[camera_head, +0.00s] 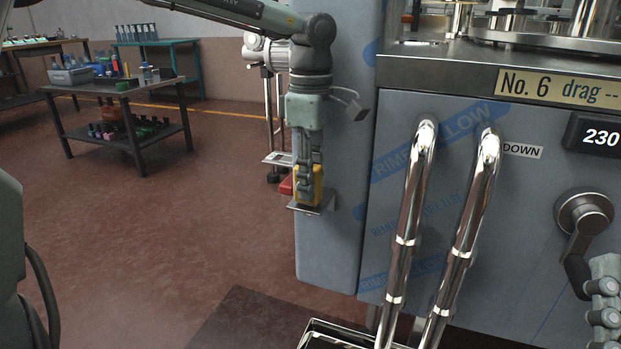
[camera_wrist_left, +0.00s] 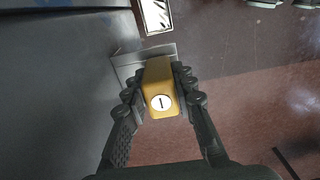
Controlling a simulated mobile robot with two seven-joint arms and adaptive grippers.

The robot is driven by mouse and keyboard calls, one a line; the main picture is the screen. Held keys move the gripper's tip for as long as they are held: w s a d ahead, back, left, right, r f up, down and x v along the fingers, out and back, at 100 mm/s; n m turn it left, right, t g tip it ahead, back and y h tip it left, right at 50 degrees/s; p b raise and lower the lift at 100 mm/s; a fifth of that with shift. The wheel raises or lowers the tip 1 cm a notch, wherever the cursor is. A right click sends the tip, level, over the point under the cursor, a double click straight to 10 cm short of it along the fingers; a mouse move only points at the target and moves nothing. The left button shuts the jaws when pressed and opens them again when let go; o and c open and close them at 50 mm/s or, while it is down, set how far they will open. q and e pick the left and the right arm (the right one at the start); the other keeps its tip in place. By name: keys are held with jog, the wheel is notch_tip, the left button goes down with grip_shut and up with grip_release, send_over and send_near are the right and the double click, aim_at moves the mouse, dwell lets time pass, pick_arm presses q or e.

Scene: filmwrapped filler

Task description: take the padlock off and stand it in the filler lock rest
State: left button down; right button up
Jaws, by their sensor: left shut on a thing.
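A yellow padlock (camera_head: 316,186) is between the fingers of my left gripper (camera_head: 309,180), just over a small metal shelf (camera_head: 322,207) on the side of the grey-blue cabinet. I take this shelf to be the filler lock rest. I cannot tell whether the padlock touches it. In the left wrist view the yellow padlock (camera_wrist_left: 160,88), with a round white label marked 1, sits between both fingers of the left gripper (camera_wrist_left: 163,92), and the metal shelf (camera_wrist_left: 128,62) shows behind it.
A red object (camera_head: 286,186) is just left of the shelf. Two chrome pipes (camera_head: 408,225) stand in front of the cabinet, with a lever handle (camera_head: 582,222) and a 230 display (camera_head: 599,137) to the right. Tables with bottles (camera_head: 115,88) stand far left, with open red floor between.

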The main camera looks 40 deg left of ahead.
pick_arm(q)
jog(key=shift+f+b, duration=0.3)
dwell(0.9)
jog(key=c, duration=1.2)
grip_release()
notch_tip(320, 180, up, 12)
